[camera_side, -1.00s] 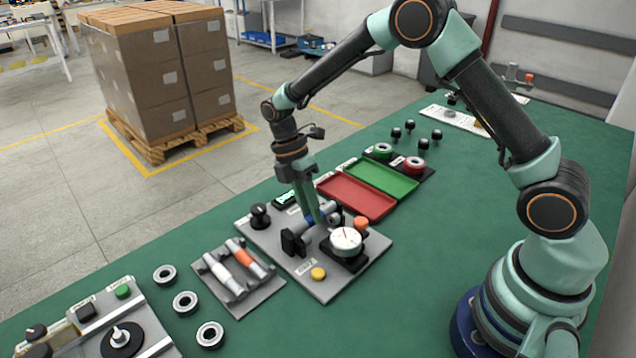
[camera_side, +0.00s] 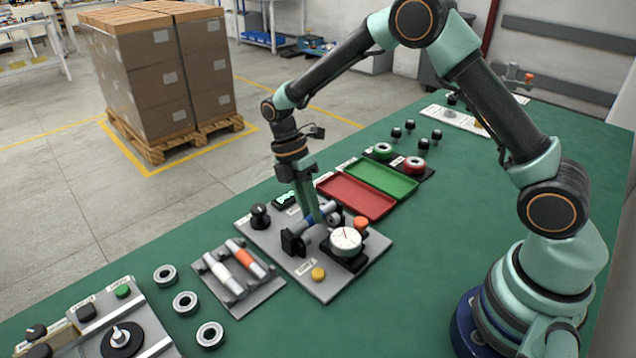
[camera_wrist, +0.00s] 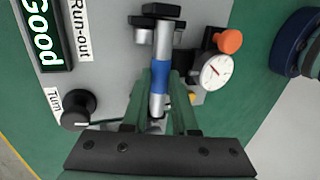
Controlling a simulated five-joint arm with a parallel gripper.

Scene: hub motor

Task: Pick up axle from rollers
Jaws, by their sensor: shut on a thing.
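The axle (camera_wrist: 161,50) is a silver rod with a blue band around its middle. It lies across the run-out fixture, and its blue band (camera_side: 313,218) shows in the side view beside the dial gauge (camera_side: 346,239). My gripper (camera_wrist: 159,78) is shut on the axle at the blue band, a finger on each side. In the side view my gripper (camera_side: 311,214) reaches down onto the fixture plate (camera_side: 325,288). The rollers are mostly hidden under the axle, so I cannot tell whether it still touches them.
The gauge (camera_wrist: 215,70) and an orange knob (camera_wrist: 229,41) stand close to the axle. A black turn knob (camera_wrist: 80,106) and a display reading "Good" (camera_wrist: 44,35) are opposite. A red tray (camera_side: 355,197) and a green tray (camera_side: 383,180) lie behind. A rack (camera_side: 238,283) holds two more axles.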

